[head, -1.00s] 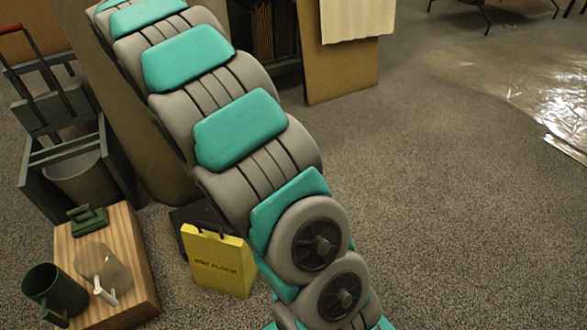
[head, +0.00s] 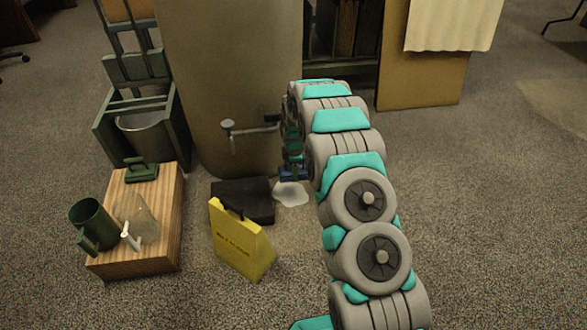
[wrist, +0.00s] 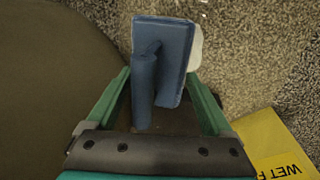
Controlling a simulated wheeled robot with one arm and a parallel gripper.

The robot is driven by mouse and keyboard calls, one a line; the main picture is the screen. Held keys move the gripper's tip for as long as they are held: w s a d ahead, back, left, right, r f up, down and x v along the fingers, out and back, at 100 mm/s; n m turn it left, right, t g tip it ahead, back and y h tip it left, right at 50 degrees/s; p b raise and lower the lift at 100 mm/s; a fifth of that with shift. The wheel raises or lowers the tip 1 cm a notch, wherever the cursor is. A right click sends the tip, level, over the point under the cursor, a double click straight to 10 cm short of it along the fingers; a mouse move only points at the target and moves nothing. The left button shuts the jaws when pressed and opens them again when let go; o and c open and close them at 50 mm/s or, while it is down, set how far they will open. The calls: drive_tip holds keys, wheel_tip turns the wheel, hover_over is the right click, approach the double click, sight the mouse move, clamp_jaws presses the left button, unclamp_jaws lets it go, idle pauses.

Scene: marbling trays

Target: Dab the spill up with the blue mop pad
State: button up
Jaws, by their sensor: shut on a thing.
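The blue mop pad (head: 295,174) is a flat plate with an upright handle; it also shows in the wrist view (wrist: 175,60). My gripper (head: 291,150) is shut on it, with the handle between the green fingers in the wrist view (wrist: 160,78). The spill (head: 291,194) is a pale, shiny patch on the carpet, right of the black mat. The pad is at the spill's far edge in the head view. In the wrist view the pad covers much of the spill (wrist: 196,48). I cannot tell whether they touch.
A yellow wet-floor sign (head: 240,242) stands in front of the black mat (head: 232,192). A large tan tank with a tap (head: 228,126) rises behind. A wooden block (head: 135,262) at left holds a green pad, a green mug and a clear vessel. Carpet at right is clear.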

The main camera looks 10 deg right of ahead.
drive_tip(key=shift+f+b, duration=0.4)
drive_tip(key=shift+f, duration=2.4)
